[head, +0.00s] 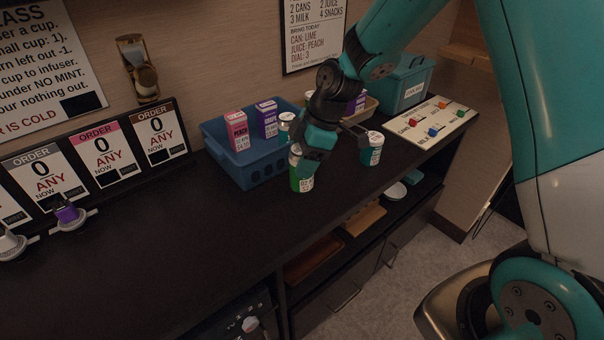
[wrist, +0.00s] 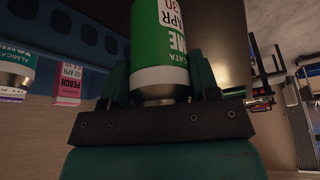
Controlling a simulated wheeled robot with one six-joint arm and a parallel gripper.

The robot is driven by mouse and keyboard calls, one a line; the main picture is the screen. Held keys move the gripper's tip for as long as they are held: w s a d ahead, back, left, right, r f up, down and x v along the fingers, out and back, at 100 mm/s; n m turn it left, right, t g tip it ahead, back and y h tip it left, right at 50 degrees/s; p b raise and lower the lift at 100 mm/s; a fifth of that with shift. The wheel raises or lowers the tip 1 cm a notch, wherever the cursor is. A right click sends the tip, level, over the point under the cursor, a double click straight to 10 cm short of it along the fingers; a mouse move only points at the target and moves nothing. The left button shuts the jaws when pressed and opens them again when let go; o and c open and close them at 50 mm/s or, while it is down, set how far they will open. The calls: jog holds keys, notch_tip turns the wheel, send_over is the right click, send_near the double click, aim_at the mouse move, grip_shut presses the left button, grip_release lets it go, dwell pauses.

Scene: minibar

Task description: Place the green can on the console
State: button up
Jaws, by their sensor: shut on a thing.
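The green can (head: 302,180), with a white label, is upright over the dark counter (head: 215,235) just in front of the blue basket. In the wrist view the green can (wrist: 160,45) sits between my two fingers. My gripper (head: 305,163) is shut on it, and also shows in the wrist view (wrist: 164,82). My gripper hides part of the can in the head view. I cannot tell whether the can's base touches the counter. No part is labelled as the console; the dark counter runs along the wall.
The blue basket (head: 228,165) holds a peach carton (head: 236,131), a grape carton (head: 267,119) and a can (head: 286,124). A teal-labelled can (head: 372,149) stands right of my gripper. A button panel (head: 432,122) and teal box (head: 402,84) lie farther right. The counter's left middle is clear.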

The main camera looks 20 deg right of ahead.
jog(key=shift+f, duration=2.15)
jog(key=shift+f, duration=0.15)
jog(key=o, duration=1)
jog(key=shift+o, duration=0.2)
jog(key=w+v, duration=0.1)
jog(key=v, duration=1.1)
jog(key=s+a+r+m, duration=0.3)
jog(key=s, duration=0.5)
jog(key=s+a+r+m, duration=0.3)
jog(key=s, duration=0.5)
jog(key=s+a+r+m, duration=0.2)
jog(key=s+a+m, duration=0.1)
jog(key=s, duration=0.6)
jog(key=shift+r+g, duration=0.4)
